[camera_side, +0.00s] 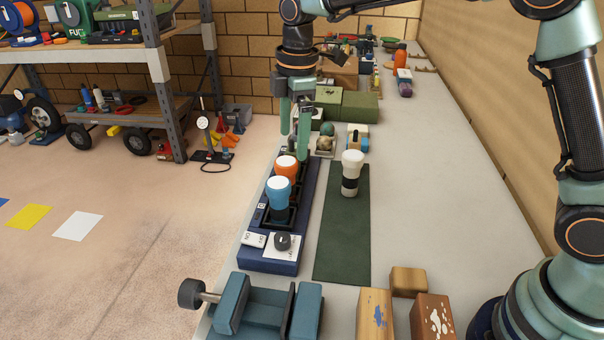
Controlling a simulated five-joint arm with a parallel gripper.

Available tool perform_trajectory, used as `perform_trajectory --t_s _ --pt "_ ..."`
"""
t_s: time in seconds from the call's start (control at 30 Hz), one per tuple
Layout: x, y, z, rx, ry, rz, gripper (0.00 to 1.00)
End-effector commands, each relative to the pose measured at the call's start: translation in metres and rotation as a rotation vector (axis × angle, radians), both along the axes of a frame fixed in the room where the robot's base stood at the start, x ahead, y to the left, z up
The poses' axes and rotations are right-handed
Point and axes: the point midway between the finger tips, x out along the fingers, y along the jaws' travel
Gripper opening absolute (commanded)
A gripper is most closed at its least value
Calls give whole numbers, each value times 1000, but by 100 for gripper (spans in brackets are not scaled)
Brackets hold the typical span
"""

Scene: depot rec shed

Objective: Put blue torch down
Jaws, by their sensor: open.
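The blue torch (279,194) stands upright in the front black slot of a long dark-blue rack (270,267). An orange torch (287,166) stands just behind it in the same rack. A white torch with black bands (352,172) stands upright on a dark green mat (342,240) to the right. My gripper (295,140) points down over the far part of the rack, behind the orange torch. Its fingers are apart and I see nothing between them. It is clear of the blue torch. The rack's far end is partly hidden by the fingers and torches.
A teal vise (262,305) sits at the bench's front edge, with several wooden blocks (408,281) to its right. Green boxes (358,105) and small items stand behind my gripper. The bench right of the mat is clear. Metal shelving (158,62) stands at left.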

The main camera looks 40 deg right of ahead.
Motion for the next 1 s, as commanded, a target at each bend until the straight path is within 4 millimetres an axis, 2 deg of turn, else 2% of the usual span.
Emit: perform_trajectory --t_s 0.03,0.2,0.4,0.53,0.7,0.83,1.0 --pt "-9 -12 14 13 -29 -79 96" --pt "-43 -45 42 61 -104 -349 96" --pt "-90 -79 59 137 -188 -661 96" --pt "-121 -97 59 195 -241 -860 96" --pt "-157 -116 50 277 -300 -1095 96" --pt "-174 -124 41 325 -329 -1221 96" --pt "-183 -128 34 356 -345 -1294 96"
